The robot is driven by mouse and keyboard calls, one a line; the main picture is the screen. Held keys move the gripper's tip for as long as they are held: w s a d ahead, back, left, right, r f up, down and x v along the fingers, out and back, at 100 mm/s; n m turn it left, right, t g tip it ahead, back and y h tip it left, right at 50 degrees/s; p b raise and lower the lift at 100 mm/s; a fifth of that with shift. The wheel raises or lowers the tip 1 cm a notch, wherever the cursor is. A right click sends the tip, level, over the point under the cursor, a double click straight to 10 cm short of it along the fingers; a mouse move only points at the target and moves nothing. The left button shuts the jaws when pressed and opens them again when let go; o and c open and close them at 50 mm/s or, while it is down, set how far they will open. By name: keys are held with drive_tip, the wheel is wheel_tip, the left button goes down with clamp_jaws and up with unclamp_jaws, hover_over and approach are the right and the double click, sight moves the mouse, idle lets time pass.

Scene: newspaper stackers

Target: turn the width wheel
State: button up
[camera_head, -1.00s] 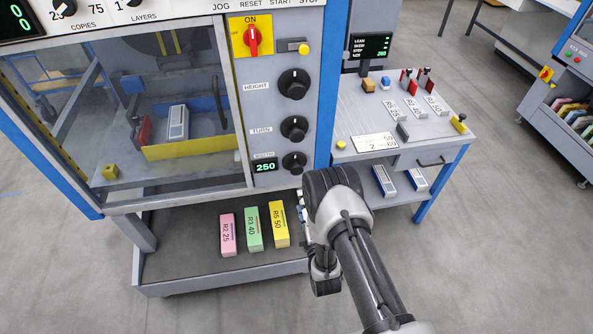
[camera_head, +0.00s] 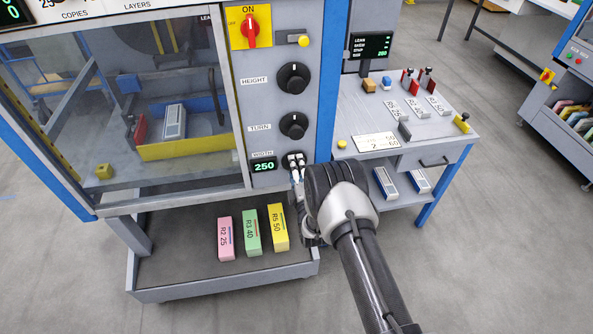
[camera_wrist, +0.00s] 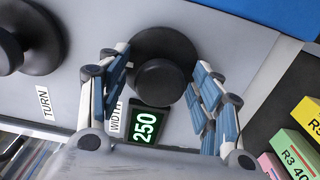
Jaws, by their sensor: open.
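The width wheel (camera_wrist: 160,82) is a round black knob on the grey panel, seen in the wrist view beside the WIDTH label (camera_wrist: 117,118) and a green display reading 250 (camera_wrist: 146,126). My gripper (camera_wrist: 162,80) is open, with a blue-and-white finger on each side of the wheel. I cannot tell whether either finger touches it. In the head view my gripper (camera_head: 296,163) is in front of the wheel and hides most of it. The same display (camera_head: 263,165) reads 250 there.
The TURN knob (camera_head: 293,125) and HEIGHT knob (camera_head: 293,78) sit above the wheel. Pink (camera_head: 225,238), green (camera_head: 251,232) and yellow (camera_head: 278,227) blocks lie on the lower tray (camera_head: 180,279). A side table (camera_head: 370,100) with small tools stands right of the blue post.

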drive_tip(key=shift+c, duration=0.4)
drive_tip(key=c, duration=1)
drive_tip(key=shift+m, duration=0.3)
